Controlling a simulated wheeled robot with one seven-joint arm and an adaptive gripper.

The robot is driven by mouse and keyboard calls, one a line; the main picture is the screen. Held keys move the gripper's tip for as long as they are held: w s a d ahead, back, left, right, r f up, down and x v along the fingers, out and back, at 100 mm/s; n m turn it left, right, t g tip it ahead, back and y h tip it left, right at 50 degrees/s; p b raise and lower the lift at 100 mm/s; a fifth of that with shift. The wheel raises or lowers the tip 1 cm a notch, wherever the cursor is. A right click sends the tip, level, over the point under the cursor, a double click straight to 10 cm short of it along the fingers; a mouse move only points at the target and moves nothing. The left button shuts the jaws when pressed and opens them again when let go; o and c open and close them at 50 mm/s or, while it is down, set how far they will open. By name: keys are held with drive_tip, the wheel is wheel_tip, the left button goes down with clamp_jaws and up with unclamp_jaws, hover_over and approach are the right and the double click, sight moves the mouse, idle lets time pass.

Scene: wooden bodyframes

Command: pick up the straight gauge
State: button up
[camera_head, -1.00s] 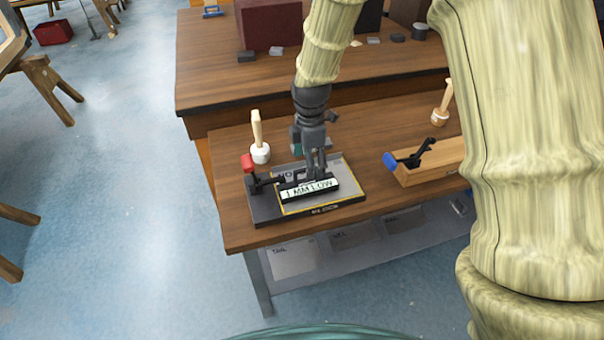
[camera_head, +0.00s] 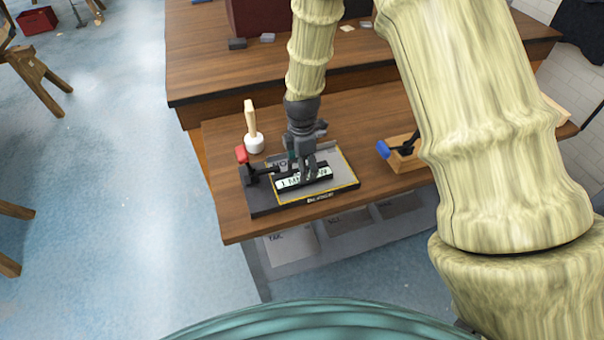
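A dark bar with a pale label (camera_head: 287,184) lies on a black fixture plate (camera_head: 262,205) with a yellow-edged grey area. It looks like the straight gauge, though I cannot be sure. My gripper (camera_head: 309,175) points down over the right half of the bar. Its fingers cover part of the label's text. I cannot tell whether the fingers touch the bar or are closed around it.
A red-handled clamp (camera_head: 243,156) stands at the plate's left end. A white-headed mallet (camera_head: 253,137) stands behind it. A wooden block with a blue-handled clamp (camera_head: 385,150) lies to the right. Bare bench top (camera_head: 232,222) runs along the front left.

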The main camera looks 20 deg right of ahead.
drive_tip(key=shift+d+f+p, duration=0.15)
drive_tip(key=shift+f+p, duration=0.6)
drive_tip(key=shift+f, duration=1.25)
drive_tip(key=c, duration=1.3)
drive_tip(key=shift+c, duration=0.3)
drive_tip(key=shift+r, duration=0.1)
